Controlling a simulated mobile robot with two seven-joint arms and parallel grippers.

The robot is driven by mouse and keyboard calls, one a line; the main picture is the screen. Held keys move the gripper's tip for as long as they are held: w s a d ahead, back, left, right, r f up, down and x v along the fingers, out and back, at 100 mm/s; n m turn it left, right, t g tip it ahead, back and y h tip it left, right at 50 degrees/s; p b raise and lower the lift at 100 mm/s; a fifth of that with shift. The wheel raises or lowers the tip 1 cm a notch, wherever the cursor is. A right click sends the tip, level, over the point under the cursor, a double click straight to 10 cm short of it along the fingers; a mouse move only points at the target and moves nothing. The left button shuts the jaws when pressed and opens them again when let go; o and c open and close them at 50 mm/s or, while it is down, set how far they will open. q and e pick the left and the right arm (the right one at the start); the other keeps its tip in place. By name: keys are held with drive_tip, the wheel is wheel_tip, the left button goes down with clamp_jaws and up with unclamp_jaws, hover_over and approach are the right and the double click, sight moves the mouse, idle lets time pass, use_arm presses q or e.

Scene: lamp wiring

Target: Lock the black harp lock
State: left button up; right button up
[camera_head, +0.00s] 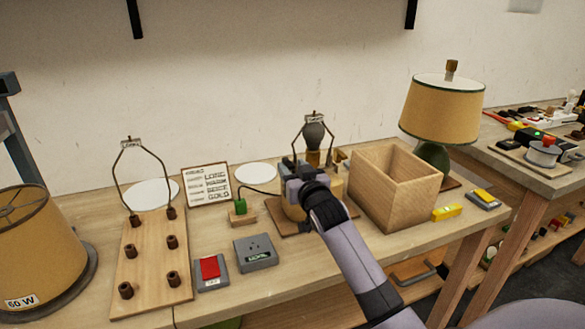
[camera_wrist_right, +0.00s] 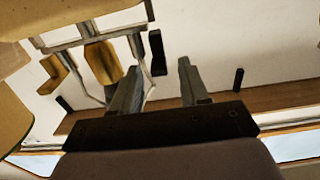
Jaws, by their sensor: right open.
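The lamp being wired stands near the back of the table, its wire harp (camera_head: 296,138) rising around a dark bulb (camera_head: 314,134). In the right wrist view, the black harp lock (camera_wrist_right: 157,52) is a small upright tab beside the harp's leg. A brass-coloured tab (camera_wrist_right: 55,75) sits on the opposite side of the brass socket (camera_wrist_right: 103,62). My right gripper (camera_head: 290,165) is at the lamp's left side and hides the black lock in the head view. Its fingers (camera_wrist_right: 158,68) are open, with the black lock appearing between their tips; contact cannot be told. My left gripper is not in view.
An open wooden box (camera_head: 395,187) stands close to the right of the lamp. A shaded lamp (camera_head: 442,108) is behind it. A peg board with another harp (camera_head: 150,265), a red switch (camera_head: 210,270) and a grey outlet box (camera_head: 256,252) lie left.

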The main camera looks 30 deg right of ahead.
drive_tip(key=v, duration=0.6)
drive_tip(key=shift+s, duration=0.15)
idle(0.4)
drive_tip(key=s+a+f+n+g+y, duration=0.1)
drive_tip(key=s+a+f+g, duration=0.3)
drive_tip(key=s+f, duration=0.3)
drive_tip(key=s+a+f+n+g+y, duration=0.2)
drive_tip(key=s+a+f+g, duration=0.15)
drive_tip(key=s+f, duration=0.35)
drive_tip(key=s+a+f+n+g+y, duration=0.1)
drive_tip(key=s+a+f+g, duration=0.2)
drive_tip(key=s, duration=0.7)
drive_tip(key=s+a+f+n+g+y, duration=0.1)
drive_tip(key=s+a+f+g, duration=0.2)
drive_tip(key=s, duration=0.6)
drive_tip(key=w+a+f+t+y, duration=0.1)
drive_tip(key=w+a+f+t, duration=0.3)
drive_tip(key=w+f+t, duration=0.2)
drive_tip(key=shift+f+y, duration=0.3)
drive_tip(key=shift+f, duration=0.35)
